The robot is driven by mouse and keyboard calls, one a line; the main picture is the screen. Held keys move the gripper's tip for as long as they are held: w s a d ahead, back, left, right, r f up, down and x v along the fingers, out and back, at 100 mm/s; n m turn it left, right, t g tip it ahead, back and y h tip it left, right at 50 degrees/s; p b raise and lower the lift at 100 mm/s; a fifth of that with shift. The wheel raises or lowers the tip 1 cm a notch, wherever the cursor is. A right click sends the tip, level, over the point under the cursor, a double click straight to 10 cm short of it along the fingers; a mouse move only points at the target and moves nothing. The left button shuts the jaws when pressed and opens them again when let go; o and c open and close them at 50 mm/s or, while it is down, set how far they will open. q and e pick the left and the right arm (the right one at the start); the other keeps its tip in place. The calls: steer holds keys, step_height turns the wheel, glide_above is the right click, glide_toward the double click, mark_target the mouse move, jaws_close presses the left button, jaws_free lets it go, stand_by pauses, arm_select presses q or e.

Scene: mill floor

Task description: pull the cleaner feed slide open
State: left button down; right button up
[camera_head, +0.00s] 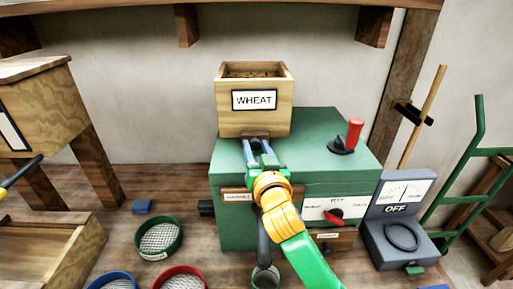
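The cleaner is a green box (310,130) with a wooden hopper (230,122) on top, labelled WHEAT and filled with grain. A small brown slide tab (255,134) shows at the foot of the hopper's front. My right gripper (257,144) reaches up in front of the cleaner, its fingertips just below this tab. Its two fingers stand apart with a gap between them. I cannot tell whether they touch the tab.
A red-handled lever (353,137) stands on the cleaner's top right. Round sieves (160,238) lie on the floor at lower left, near a wooden bin (50,265).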

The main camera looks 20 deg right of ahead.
jaws_close()
stand_by(1.1)
